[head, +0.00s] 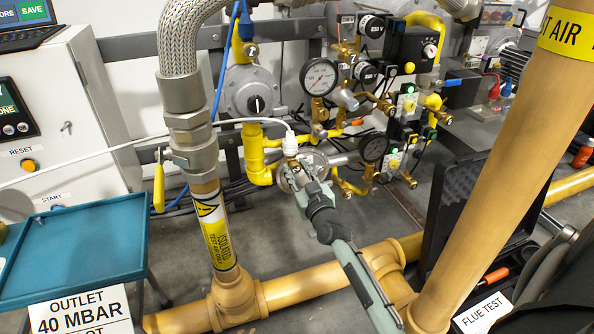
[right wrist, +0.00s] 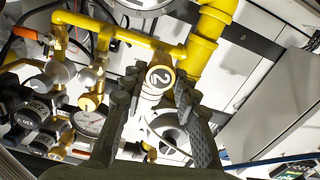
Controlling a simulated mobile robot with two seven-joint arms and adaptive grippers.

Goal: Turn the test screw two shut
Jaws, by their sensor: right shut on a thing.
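The test screw two, a brass fitting with a round face marked 2 (right wrist: 159,77), sits below the yellow pipe in the right wrist view. My right gripper (right wrist: 157,92) has its two dark fingers on either side of it and is shut on it. In the head view my right gripper (head: 296,172) reaches up from the lower right to the fittings under the white hose connector (head: 291,143). There the gripper hides much of what it holds, and I cannot read the screw's angle. My left gripper is not in view.
Yellow pipework (head: 262,168), pressure gauges (head: 319,77) and brass valves crowd around the gripper. A white hose (head: 235,123) runs left from the connector. A thick tan pipe (head: 515,150) stands at right. A teal tray (head: 75,243) is at lower left.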

